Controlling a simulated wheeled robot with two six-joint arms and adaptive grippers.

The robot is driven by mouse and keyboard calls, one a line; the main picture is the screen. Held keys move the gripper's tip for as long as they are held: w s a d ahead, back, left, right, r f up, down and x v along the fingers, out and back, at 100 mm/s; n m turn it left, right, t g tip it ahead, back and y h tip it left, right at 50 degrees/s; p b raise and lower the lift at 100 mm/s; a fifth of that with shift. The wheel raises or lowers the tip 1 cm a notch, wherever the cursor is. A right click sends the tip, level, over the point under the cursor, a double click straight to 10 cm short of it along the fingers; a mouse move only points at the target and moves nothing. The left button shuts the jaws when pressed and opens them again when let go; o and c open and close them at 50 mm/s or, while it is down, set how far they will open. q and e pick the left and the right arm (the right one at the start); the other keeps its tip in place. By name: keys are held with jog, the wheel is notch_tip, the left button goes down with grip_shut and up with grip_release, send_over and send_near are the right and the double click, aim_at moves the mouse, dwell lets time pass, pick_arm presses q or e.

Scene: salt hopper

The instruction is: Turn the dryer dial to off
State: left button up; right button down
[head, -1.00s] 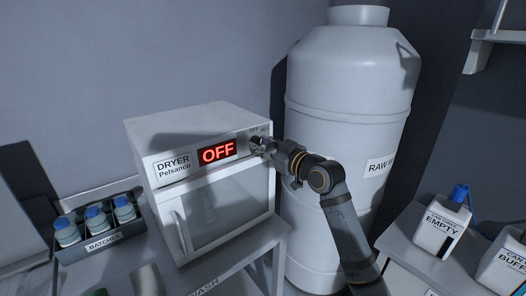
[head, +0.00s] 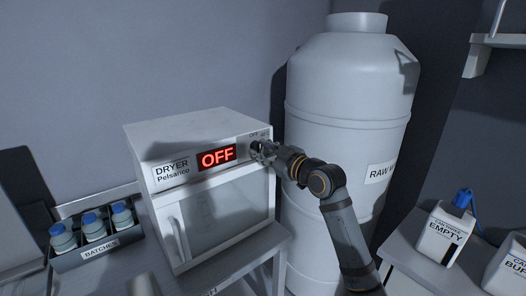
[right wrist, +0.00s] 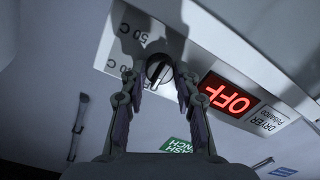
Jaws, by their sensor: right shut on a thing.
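The dryer (head: 160,209) is a white box on a bench, with its glass door closed. Its display (head: 216,156) reads OFF in red, also seen in the right wrist view (right wrist: 229,96). The dial (right wrist: 159,70) is a round dark knob with a light pointer, on the panel beside the display. My right gripper (head: 259,149) is at the dial, its fingers on either side of it and shut on it. In the head view the gripper largely hides the dial. My left gripper is not in view.
A large white tank (head: 346,110) stands close to the right of the dryer, beside my right arm. A rack of blue-capped bottles (head: 115,245) stands left of the dryer. White canisters (head: 442,236) stand on a bench at the right.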

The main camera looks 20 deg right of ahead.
jog(key=c, duration=1)
grip_release()
jog(key=shift+s, duration=0.1)
jog(key=shift+v, duration=3.6)
jog(key=shift+s, duration=0.1)
